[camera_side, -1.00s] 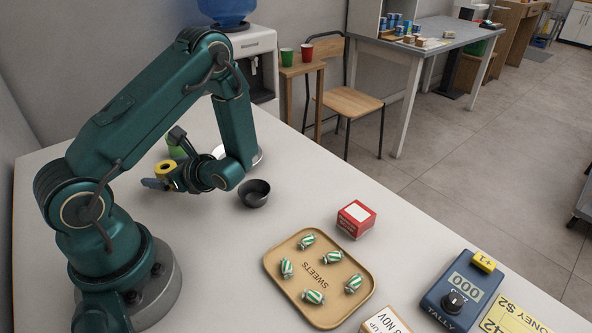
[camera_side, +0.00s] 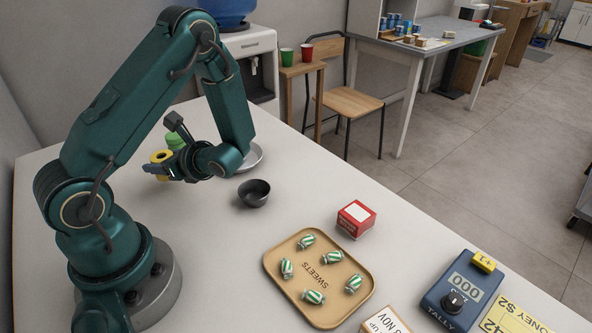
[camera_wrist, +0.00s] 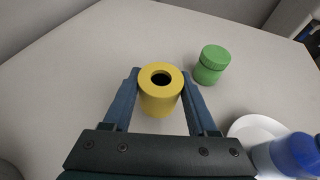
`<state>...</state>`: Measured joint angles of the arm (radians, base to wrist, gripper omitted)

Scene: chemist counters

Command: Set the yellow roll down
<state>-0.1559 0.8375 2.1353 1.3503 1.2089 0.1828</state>
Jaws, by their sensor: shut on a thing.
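The yellow roll (camera_wrist: 160,101) is upright between the two blue fingers of my gripper (camera_wrist: 160,92) in the wrist view, with its dark hole facing up. My gripper is shut on it. In the side view the yellow roll (camera_side: 160,158) shows at the left end of my gripper (camera_side: 164,168), low over the white counter (camera_side: 215,225). I cannot tell whether its underside touches the counter.
A green jar (camera_wrist: 212,64) stands just beyond the roll, to its right; it also shows in the side view (camera_side: 175,141). A white plate (camera_wrist: 245,127) with a blue item is at the right. A dark bowl (camera_side: 254,193) and the sweets tray (camera_side: 275,262) are nearer. The counter left of the roll is clear.

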